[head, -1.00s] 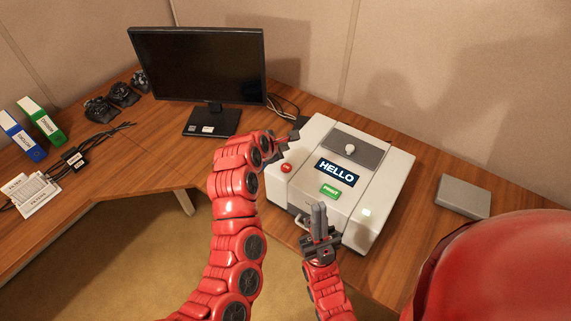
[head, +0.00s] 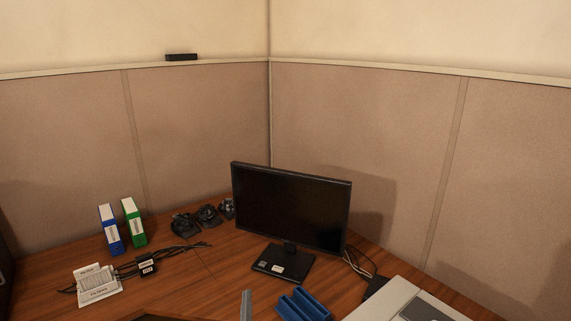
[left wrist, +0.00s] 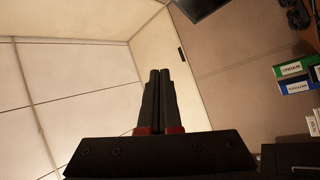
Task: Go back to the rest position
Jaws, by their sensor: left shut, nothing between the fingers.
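My right gripper is out of view.
The monitor (head: 291,205) stands in the desk corner. A blue ridged object (head: 302,304) and the white-grey machine (head: 385,303) are cut off by the bottom edge. Blue (head: 110,229) and green (head: 133,222) binders stand left. Cubicle walls enclose the desk.

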